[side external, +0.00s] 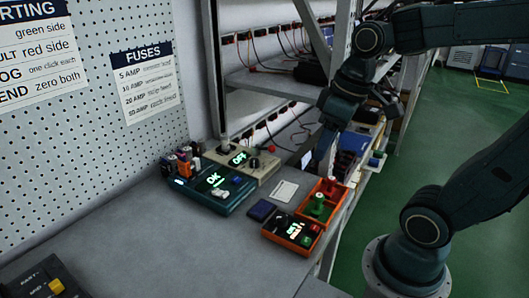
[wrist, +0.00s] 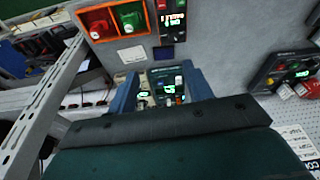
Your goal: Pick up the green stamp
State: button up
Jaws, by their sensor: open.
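The green stamp (side external: 318,204) stands in an orange tray (side external: 334,212) near the right edge of the grey bench. In the wrist view the green stamp (wrist: 131,19) sits at the top, beside a red stamp (wrist: 98,27) in the other compartment. My gripper (side external: 322,156) is above and behind the tray in the side view, apart from the stamp. In the wrist view my gripper (wrist: 163,88) shows two blue fingers spread apart, with no object held; devices with lit displays show beyond them.
An orange-rimmed counter box (side external: 292,233) adjoins the tray. A dark blue pad (side external: 262,210) and white card (side external: 285,190) lie nearby. A teal OK meter (side external: 214,188) and beige OFF box (side external: 243,160) stand farther left. Shelf posts rise behind; the front bench is mostly clear.

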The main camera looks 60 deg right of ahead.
jog(key=w+d+f+g+y, duration=0.1)
jog(key=d+f+g, duration=0.1)
jog(key=d, duration=0.3)
jog(key=w+d+f+n+g+y, duration=0.1)
jog(key=w+d+f+y, duration=0.1)
jog(key=d+f, duration=0.2)
jog(key=shift+w+d+f+n+g, duration=0.2)
jog(key=shift+d+n+g, duration=0.15)
jog(key=shift+d, duration=0.7)
jog(key=shift+f, duration=0.1)
send_over(320, 194)
jog(key=d, duration=0.2)
jog(key=shift+w+a+f, duration=0.15)
jog(key=shift+f, duration=1.85)
jog(key=shift+w+a+f, duration=0.1)
jog(key=shift+f, duration=1.9)
jog(key=shift+x, duration=2.6)
jog(key=c, duration=1.1)
